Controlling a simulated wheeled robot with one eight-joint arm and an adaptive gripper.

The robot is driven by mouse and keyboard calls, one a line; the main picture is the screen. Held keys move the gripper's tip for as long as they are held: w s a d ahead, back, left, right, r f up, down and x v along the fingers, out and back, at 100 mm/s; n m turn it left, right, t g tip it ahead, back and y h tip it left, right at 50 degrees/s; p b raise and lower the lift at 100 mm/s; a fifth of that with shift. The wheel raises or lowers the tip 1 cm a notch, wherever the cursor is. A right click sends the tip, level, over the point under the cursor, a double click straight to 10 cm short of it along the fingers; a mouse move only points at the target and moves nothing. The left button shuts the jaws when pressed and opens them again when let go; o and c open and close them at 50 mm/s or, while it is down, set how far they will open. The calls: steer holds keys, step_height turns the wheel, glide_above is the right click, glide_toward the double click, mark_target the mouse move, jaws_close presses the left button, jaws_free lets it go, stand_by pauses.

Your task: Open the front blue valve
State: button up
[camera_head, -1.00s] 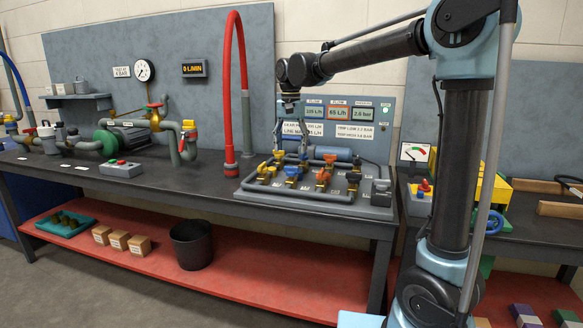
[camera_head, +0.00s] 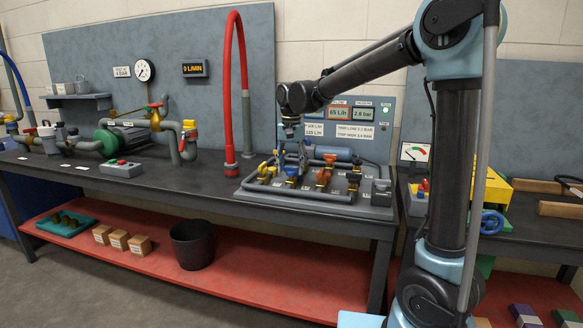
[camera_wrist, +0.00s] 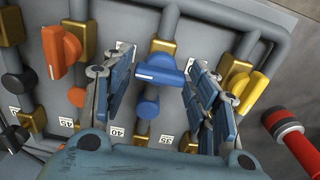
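The front blue valve handle (camera_wrist: 160,72) sits on a brass body on a grey pipe, with a white mark on its face. In the head view the blue handle (camera_head: 291,170) lies in the front row of the manifold, partly hidden by my gripper. My gripper (camera_wrist: 162,70) is open, with one blue-padded finger on each side of this handle. I see gaps between the pads and the handle. In the head view my gripper (camera_head: 291,153) points down over the manifold. A second, rounder blue knob (camera_wrist: 148,108) shows behind the front handle.
An orange handle (camera_wrist: 63,52) and a yellow handle (camera_wrist: 250,92) flank the blue one closely. More valves stand in the rear row. The manifold panel (camera_head: 385,140) stands behind with displays.

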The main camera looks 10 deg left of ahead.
steer(key=c, duration=0.5)
steer(key=shift+o, duration=0.2)
steer(key=shift+n, duration=0.3)
steer(key=n, duration=1.2)
steer(key=shift+n, duration=0.3)
steer(key=n, duration=0.4)
steer(key=shift+d+n, duration=0.1)
steer(key=shift+n, duration=0.2)
steer(key=shift+w, duration=0.1)
